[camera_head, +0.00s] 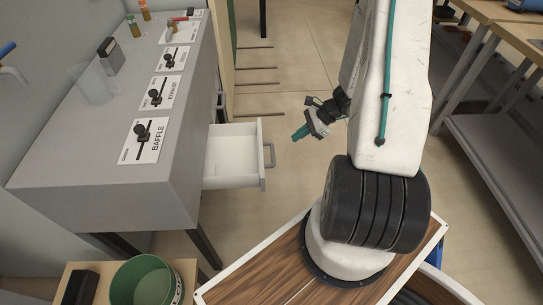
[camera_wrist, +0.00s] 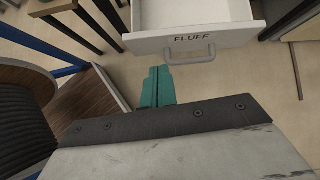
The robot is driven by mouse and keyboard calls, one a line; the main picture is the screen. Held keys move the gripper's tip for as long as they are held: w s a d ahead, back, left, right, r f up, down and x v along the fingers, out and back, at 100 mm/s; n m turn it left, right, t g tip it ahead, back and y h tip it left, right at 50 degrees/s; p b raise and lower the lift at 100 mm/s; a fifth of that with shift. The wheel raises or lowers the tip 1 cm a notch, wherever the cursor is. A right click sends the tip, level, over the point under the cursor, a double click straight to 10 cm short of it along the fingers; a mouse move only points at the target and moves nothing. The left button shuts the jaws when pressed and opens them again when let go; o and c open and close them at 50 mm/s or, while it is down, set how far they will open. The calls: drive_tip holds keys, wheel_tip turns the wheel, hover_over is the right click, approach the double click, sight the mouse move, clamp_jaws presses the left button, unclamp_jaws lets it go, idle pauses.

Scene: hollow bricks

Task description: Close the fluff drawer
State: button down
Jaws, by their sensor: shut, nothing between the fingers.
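The fluff drawer (camera_head: 232,155) is white and stands pulled out of the right side of a grey cabinet (camera_head: 190,165). Its inside looks empty in the head view. In the wrist view its white front (camera_wrist: 190,38) bears the word FLUFF, with a grey bar handle (camera_wrist: 190,54) below the word. My gripper (camera_head: 299,134) is to the right of the drawer front, apart from it. Its teal fingers (camera_wrist: 157,86) are shut and empty, and point toward the drawer front in the wrist view.
The cabinet top carries labelled levers, one marked BAFFLE (camera_head: 143,140). A green bowl (camera_head: 147,280) stands on a low wooden table at the lower left. Shelved workbenches (camera_head: 500,130) stand at the right. Bare floor (camera_head: 290,65) lies beyond my gripper.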

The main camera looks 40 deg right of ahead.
drive_tip(key=w+a+f+m, duration=0.1)
drive_tip(key=w+a+f, duration=0.4)
drive_tip(key=a+f, duration=0.3)
wheel_tip(320, 180, down, 2)
drive_tip(key=shift+f, duration=0.15)
drive_tip(key=shift+a, duration=0.15)
idle(0.4)
